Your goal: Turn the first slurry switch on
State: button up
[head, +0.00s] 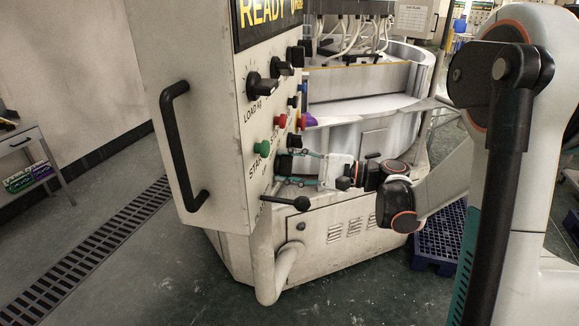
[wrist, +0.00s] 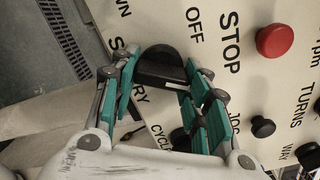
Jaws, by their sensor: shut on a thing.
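The slurry switch is a black knob (wrist: 160,66) on the pale control panel (wrist: 235,85), beside the lettering "SLURRY" and "OFF" in the wrist view. My gripper (wrist: 158,75) has its two green-padded fingers on either side of this knob and is shut on it. In the head view my gripper (head: 280,167) reaches in from the right to the lower part of the panel face. There the switch between the fingertips is hard to make out. I cannot tell which setting the knob points to.
A red STOP button (wrist: 275,40) and black knobs such as this one (wrist: 263,127) are close by. The panel box has a black handle (head: 178,145).

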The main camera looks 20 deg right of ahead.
dwell(0.3)
jog(key=o, duration=1.1)
jog(key=shift+c, duration=0.2)
jog(key=shift+d, duration=0.1)
jog(key=v, duration=1.2)
